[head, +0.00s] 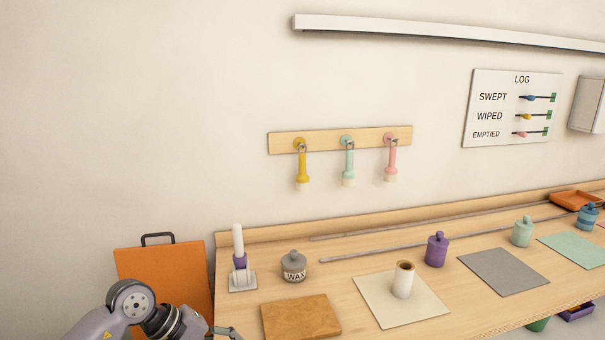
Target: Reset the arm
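My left arm comes in at the bottom left. Part of my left gripper (224,332) shows at the bottom edge of the head view, near the front left corner of the wooden bench (340,285). Most of the gripper is cut off by the frame, so I cannot tell whether it is open or shut, and I see nothing held in it. My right arm and gripper are not in view.
An orange case (170,270) stands left of the bench, behind my arm. The bench holds a purple-and-white brush (239,250) in a stand, a WAX jar (293,267), a brown board (301,317), a white roll (402,281) and several bottles.

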